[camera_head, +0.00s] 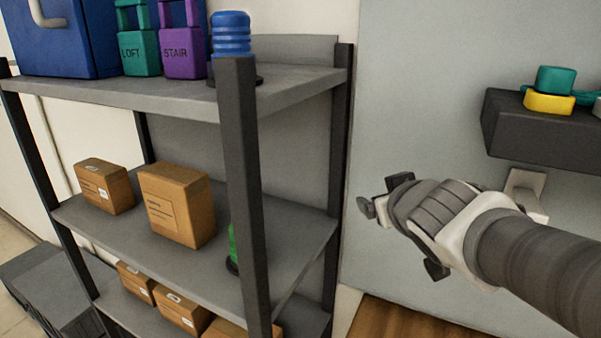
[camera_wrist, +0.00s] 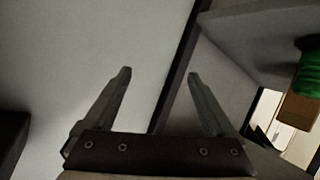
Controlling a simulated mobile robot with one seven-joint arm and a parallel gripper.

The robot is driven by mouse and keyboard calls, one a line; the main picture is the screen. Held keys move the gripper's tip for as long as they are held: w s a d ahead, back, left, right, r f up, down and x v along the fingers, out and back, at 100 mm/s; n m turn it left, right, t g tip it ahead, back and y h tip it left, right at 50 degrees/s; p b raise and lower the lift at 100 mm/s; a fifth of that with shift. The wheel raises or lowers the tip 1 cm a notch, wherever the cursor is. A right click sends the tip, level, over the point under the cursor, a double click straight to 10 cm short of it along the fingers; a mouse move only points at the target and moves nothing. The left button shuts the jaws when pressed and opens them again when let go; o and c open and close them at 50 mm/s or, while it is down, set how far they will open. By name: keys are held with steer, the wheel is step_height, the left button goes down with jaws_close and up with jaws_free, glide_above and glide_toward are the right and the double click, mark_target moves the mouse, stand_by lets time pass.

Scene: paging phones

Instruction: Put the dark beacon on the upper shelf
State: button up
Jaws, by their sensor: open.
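A green beacon (camera_head: 233,246) stands on the middle shelf (camera_head: 285,250), mostly hidden behind the front post. Its green ribbed body (camera_wrist: 312,75) also shows at the right edge of the wrist view. A blue ribbed beacon (camera_head: 231,35) on a dark base stands at the right end of the upper shelf (camera_head: 180,92), partly behind the post top. I cannot tell which beacon is the dark one. My gripper (camera_head: 380,199) is right of the shelf unit, in front of the grey wall panel. Its fingers (camera_wrist: 159,75) are apart, with nothing between them.
Purple (camera_head: 182,52) and teal (camera_head: 138,52) labelled phones and a blue box (camera_head: 65,40) crowd the upper shelf's left. Cardboard boxes (camera_head: 177,205) stand on the middle and lower shelves. A dark wall ledge (camera_head: 535,130) with teal and yellow pieces is above my arm. The front post (camera_head: 243,190) is an obstacle.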

steer(key=s+a+f+g, duration=0.1)
steer(key=s+f+g, duration=0.1)
steer(key=s, duration=0.3)
steer(key=s+a+f+m+g, duration=0.1)
steer(key=s+f+g, duration=0.2)
steer(key=s, duration=0.3)
steer(key=s+a+f+m+g+y, duration=0.1)
steer(key=s+f+g, duration=0.1)
steer(key=s, duration=0.4)
steer(key=shift+a+f, duration=0.2)
steer(key=shift+f, duration=0.4)
